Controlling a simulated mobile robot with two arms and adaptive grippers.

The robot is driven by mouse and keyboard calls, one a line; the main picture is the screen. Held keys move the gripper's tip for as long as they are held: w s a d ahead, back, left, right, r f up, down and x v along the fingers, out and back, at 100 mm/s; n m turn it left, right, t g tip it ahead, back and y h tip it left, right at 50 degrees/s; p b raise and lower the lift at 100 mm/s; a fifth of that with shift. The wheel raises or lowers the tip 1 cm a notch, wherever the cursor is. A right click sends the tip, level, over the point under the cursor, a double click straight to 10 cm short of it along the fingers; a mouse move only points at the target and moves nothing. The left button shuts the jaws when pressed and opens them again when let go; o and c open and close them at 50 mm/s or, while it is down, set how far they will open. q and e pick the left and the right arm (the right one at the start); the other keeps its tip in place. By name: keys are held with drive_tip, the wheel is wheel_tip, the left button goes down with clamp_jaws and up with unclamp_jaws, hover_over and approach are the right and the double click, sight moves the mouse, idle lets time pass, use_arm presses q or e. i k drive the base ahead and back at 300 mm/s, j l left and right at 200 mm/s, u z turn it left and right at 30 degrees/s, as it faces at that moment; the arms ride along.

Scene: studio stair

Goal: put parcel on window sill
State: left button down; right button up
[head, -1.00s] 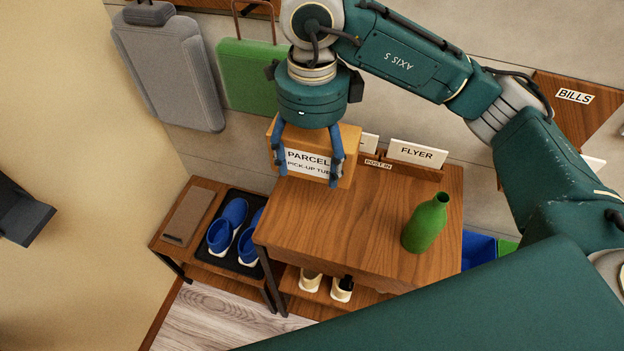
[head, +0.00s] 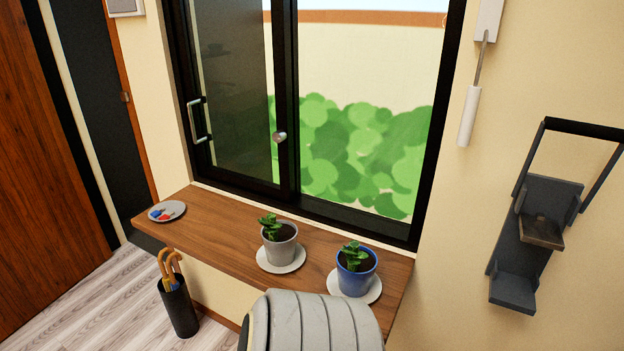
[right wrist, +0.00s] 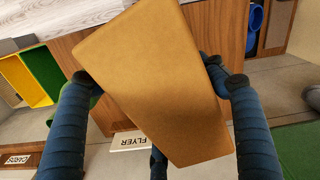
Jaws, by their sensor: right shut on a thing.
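The window sill (head: 222,229) is a brown wooden ledge under the black-framed window in the head view. Its left-centre stretch, between the small dish and the grey pot, is bare. The parcel (right wrist: 165,125) is a plain tan cardboard box in the right wrist view, slanted across the picture. My right gripper (right wrist: 158,82) is shut on it, with blue ribbed fingers on both sides. The parcel's lettered face is hidden. The parcel and right gripper are out of the head view. My left gripper is in neither current view.
On the sill are a dish (head: 167,211) with small red and blue things, a grey potted plant (head: 279,243) and a blue potted plant (head: 355,268) on saucers. An umbrella stand (head: 178,306) is below. The FLYER card (right wrist: 130,142) shows near the parcel in the wrist view.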

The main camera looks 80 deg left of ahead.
sight(220, 234)
drive_tip(key=k+j+u, duration=0.1)
drive_tip(key=u, duration=3.2)
drive_tip(key=i+j+u, duration=0.2)
drive_tip(key=i+j, duration=0.85)
drive_tip(key=j, duration=0.1)
